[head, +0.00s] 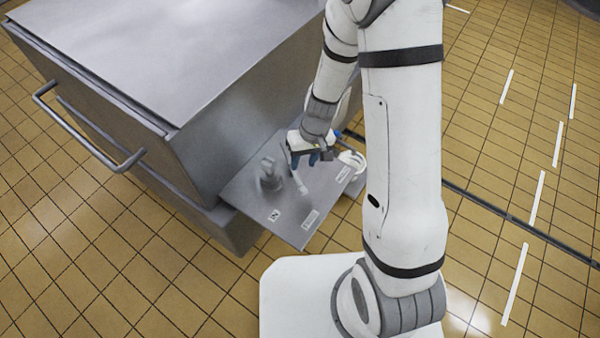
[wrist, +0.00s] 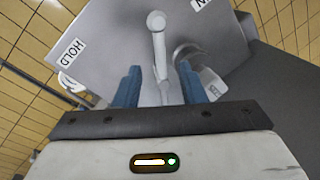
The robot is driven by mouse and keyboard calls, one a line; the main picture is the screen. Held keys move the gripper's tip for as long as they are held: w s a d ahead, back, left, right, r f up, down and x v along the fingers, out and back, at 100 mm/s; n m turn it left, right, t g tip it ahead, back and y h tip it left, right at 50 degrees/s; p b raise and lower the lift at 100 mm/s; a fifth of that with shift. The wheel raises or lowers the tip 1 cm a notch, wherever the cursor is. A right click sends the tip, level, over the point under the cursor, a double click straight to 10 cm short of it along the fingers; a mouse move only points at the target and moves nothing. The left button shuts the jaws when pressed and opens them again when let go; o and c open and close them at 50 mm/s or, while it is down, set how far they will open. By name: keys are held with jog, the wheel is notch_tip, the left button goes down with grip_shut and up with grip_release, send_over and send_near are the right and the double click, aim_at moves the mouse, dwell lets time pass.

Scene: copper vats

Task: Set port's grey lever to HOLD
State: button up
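A light grey lever (wrist: 158,45) with a round knob end lies over the grey panel (wrist: 110,25) in the wrist view. Its shaft runs down between my gripper's two blue fingers (wrist: 159,88), which stand apart with gaps on both sides. In the head view the lever (head: 300,184) shows beside my gripper (head: 312,160), low over the panel (head: 253,205). The HOLD label (wrist: 72,50) is left of the lever in the wrist view. Another label (wrist: 199,3), cut off by the frame, is at the upper right. The lever's lower end is hidden behind my gripper.
A grey upright fitting (head: 269,175) stands on the panel left of the lever. A white curved part (head: 351,160) is at the panel's right end. The metal cabinet (head: 225,125) with a bar handle (head: 85,130) stands behind the panel. Tiled floor (head: 500,180) is open at right.

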aim_at(299, 178)
jog(key=f, duration=0.2)
jog(key=f+b, duration=0.1)
jog(key=f, duration=0.1)
jog(key=a+f, duration=0.1)
jog(key=f, duration=0.1)
jog(key=shift+s+a+f, duration=0.1)
jog(key=shift+s+f, duration=0.05)
jog(key=shift+f, duration=0.25)
jog(key=shift+c, duration=0.4)
grip_shut()
